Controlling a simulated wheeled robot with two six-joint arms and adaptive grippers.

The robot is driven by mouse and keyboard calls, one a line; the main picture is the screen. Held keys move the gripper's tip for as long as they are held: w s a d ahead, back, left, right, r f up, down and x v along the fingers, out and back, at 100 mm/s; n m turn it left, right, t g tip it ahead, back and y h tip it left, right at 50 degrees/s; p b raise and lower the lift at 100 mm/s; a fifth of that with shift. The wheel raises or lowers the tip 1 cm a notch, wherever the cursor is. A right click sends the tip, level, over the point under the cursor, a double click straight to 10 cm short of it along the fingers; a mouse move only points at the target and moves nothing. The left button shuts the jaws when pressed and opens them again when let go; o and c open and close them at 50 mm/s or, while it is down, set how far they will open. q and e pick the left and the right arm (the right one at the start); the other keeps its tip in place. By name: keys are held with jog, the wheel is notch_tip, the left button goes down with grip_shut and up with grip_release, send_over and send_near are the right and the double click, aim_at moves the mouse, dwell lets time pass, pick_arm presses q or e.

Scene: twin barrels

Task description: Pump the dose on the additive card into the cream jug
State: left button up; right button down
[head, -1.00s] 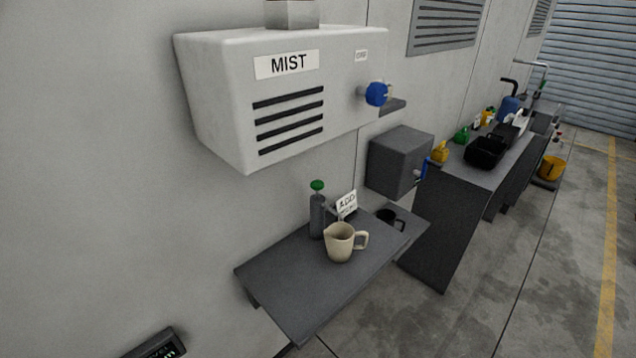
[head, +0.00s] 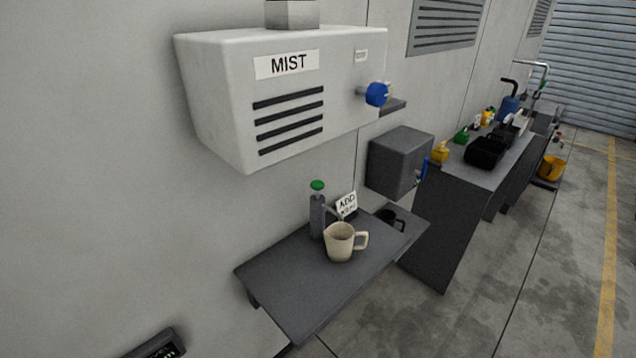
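The cream jug (head: 339,243) stands upright on a dark wall shelf (head: 300,285), its handle to the right. Just behind and left of it stands a grey pump bottle (head: 317,218) with a green top (head: 317,185). A thin spout seems to run from the bottle toward the jug's mouth. The white additive card (head: 347,205) stands behind the jug; it starts with "ADD", and its lower line is too small to read surely. The jug's inside is hidden. Neither gripper shows in the head view.
A white MIST box (head: 285,95) with a blue knob (head: 376,94) hangs above the shelf. A grey box (head: 400,162) with a blue lever and a dark mug (head: 389,219) are right of the jug. A long bench (head: 450,215) with several items runs behind. The shelf's front is clear.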

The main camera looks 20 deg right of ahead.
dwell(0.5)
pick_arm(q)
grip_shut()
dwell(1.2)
